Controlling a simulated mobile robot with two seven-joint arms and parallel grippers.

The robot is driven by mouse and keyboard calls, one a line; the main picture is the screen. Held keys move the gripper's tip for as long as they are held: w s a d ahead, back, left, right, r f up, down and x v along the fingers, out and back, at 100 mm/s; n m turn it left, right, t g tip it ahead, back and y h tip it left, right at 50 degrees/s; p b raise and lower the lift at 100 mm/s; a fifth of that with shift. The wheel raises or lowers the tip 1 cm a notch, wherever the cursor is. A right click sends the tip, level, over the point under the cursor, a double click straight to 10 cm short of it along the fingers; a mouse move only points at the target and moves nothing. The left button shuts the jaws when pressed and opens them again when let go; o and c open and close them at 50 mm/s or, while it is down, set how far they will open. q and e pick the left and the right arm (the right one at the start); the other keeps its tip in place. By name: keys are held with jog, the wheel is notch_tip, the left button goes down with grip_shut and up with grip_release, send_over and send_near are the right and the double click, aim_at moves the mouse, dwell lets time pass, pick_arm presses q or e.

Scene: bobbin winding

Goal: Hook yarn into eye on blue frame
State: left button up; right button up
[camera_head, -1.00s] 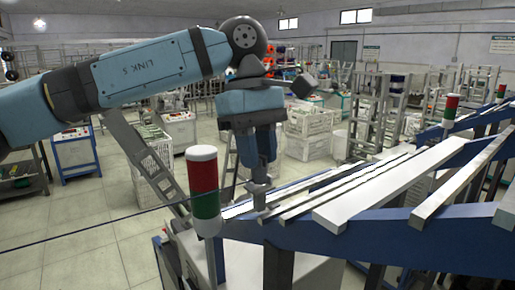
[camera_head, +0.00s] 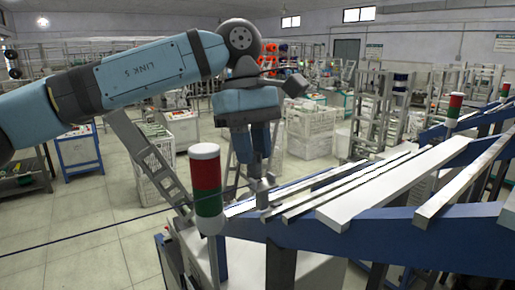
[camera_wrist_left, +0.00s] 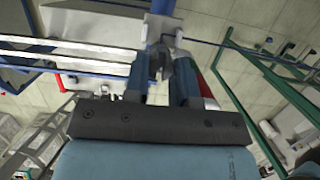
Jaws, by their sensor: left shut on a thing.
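My left gripper (camera_head: 262,183) points down at the near left end of the blue frame (camera_head: 375,235), close to the ends of its white slats. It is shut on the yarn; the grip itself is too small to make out. In the left wrist view the fingers (camera_wrist_left: 163,68) are close together near the blue frame (camera_wrist_left: 152,30), and the yarn (camera_wrist_left: 245,50) runs off to the right. I cannot make out the eye clearly. My right gripper is not in view.
The red and green signal light (camera_head: 206,185) stands just left of my gripper. White slats (camera_head: 395,185) slope up to the right across the frame. White crates (camera_head: 310,135) stand behind. Open floor (camera_head: 85,265) lies at the lower left.

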pick_arm(q)
jog(key=shift+w+a+p, duration=0.15)
jog(key=shift+w+a, duration=0.3)
jog(key=shift+w, duration=0.15)
jog(key=shift+w+a+p, duration=0.15)
jog(key=shift+w+a, duration=0.25)
jog(key=shift+w, duration=0.2)
jog(key=shift+r, duration=0.1)
jog(key=p+v, duration=0.3)
jog(key=v, duration=0.1)
jog(key=shift+r, duration=0.4)
dwell(0.3)
